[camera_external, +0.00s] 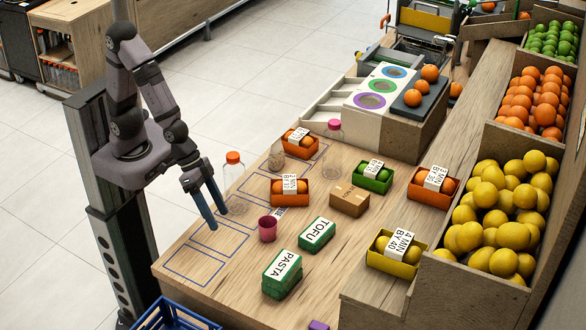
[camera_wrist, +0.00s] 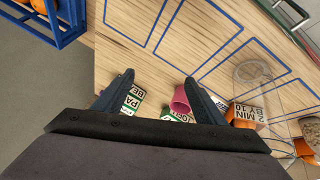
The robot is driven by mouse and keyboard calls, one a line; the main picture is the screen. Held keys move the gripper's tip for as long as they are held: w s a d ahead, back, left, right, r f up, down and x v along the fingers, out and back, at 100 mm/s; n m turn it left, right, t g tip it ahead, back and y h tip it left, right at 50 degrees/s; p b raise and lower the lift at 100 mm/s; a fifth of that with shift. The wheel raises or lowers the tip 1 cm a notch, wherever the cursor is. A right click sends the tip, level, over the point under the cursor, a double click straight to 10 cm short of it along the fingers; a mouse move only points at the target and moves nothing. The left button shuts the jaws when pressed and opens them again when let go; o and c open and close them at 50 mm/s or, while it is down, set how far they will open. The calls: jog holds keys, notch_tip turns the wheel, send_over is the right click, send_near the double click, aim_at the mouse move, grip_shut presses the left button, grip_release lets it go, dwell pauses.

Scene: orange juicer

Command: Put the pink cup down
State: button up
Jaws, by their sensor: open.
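The pink cup (camera_external: 268,228) stands upright on the wooden table, near the blue outlined rectangles. My gripper (camera_external: 219,220) is open and empty, with blue fingers, to the left of the cup and apart from it in the external view. In the wrist view my gripper (camera_wrist: 160,85) has its fingers spread wide. The pink cup (camera_wrist: 180,101) shows there just inside the right finger, partly covered by it. Nothing is between the fingertips but bare table.
A clear bottle with an orange cap (camera_external: 233,178) stands behind the gripper. Green tofu (camera_external: 317,234) and pasta (camera_external: 282,274) boxes lie right of and in front of the cup. Orange trays (camera_external: 290,190) and a cardboard box (camera_external: 349,200) stand farther back. A blue crate (camera_external: 175,316) sits front left.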

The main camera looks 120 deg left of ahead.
aim_at(276, 225)
jog(key=w+a+n+t+y+b, duration=0.5)
jog(key=w+n+t+y, duration=0.15)
jog(key=w, duration=0.35)
jog(key=a+f+m, duration=0.1)
jog(key=s+a+f+m+p, duration=0.1)
jog(key=m, duration=0.1)
jog(key=a+f+m+t+p, duration=0.1)
jog(key=f+m, duration=0.1)
jog(key=shift+s, duration=0.3)
jog(key=shift+s+f+m+p, duration=0.1)
jog(key=shift+f+m+p, duration=0.25)
jog(key=shift+f+m, duration=0.4)
jog(key=shift+p+x, duration=0.35)
jog(key=shift+x, duration=0.7)
jog(key=shift+w+a+p, duration=0.25)
jog(key=shift+w+p, duration=0.1)
jog(key=shift+w, duration=0.1)
jog(key=shift+p+x, duration=0.75)
jog(key=shift+x, duration=1.35)
jog(key=shift+d, duration=0.1)
